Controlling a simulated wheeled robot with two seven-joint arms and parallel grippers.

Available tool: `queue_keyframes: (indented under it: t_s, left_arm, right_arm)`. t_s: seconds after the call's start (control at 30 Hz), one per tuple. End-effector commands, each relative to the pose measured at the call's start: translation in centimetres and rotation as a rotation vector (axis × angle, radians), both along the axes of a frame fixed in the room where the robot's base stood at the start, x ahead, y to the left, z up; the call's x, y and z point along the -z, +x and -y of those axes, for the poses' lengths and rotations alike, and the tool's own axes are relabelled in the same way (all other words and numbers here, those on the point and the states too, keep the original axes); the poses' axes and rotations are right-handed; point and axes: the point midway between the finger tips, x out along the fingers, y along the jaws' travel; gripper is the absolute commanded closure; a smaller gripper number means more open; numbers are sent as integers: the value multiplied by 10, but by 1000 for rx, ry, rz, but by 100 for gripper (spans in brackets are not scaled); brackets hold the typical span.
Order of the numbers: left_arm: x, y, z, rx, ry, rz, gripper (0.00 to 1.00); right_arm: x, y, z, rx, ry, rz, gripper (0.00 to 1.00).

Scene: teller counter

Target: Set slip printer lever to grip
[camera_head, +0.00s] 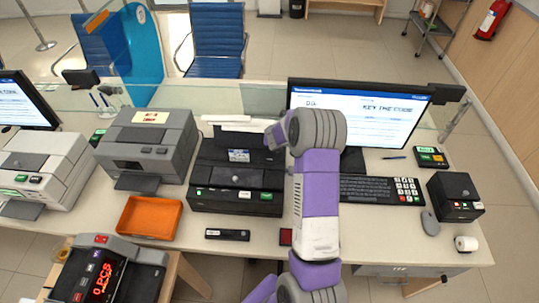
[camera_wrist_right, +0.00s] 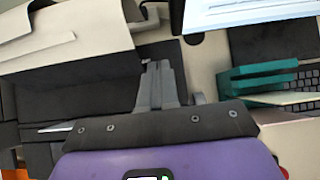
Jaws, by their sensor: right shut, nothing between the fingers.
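The black slip printer (camera_head: 236,178) stands in the middle of the counter, with white paper (camera_head: 238,123) at its back. Its dark body (camera_wrist_right: 80,85) and the paper (camera_wrist_right: 70,35) also show in the right wrist view. My right arm reaches over the printer's right side and hides that side in the head view. In the wrist view my right gripper (camera_wrist_right: 160,72) is shut and empty, its fingers beside the printer's edge. A small grey part (camera_wrist_right: 146,18) shows beyond the fingertips; I cannot tell whether it is the lever or how it is set. My left gripper is not in view.
A monitor (camera_head: 362,112) and keyboard (camera_head: 372,188) stand right of my arm. A grey machine (camera_head: 150,140) and an orange tray (camera_head: 150,217) are left of the printer. A small black device (camera_head: 228,234) lies in front. A glass screen runs along the back.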

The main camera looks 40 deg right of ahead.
Motion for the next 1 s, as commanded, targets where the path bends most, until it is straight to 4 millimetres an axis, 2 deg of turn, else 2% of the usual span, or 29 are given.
queue_keyframes:
  t_s: [0.07, 0.37, 0.7, 1.0]
  left_arm:
    - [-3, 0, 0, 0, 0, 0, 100]
    - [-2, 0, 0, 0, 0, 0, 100]
    - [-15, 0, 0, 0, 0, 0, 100]
    - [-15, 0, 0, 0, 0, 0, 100]
  right_arm:
    - [-1, 0, 5, 5, 1, 0, 100]
    - [-2, 0, 4, 4, 0, 0, 100]
    - [-17, 0, 4, 4, 0, 0, 100]
    - [-16, 0, 4, 4, 0, 0, 100]
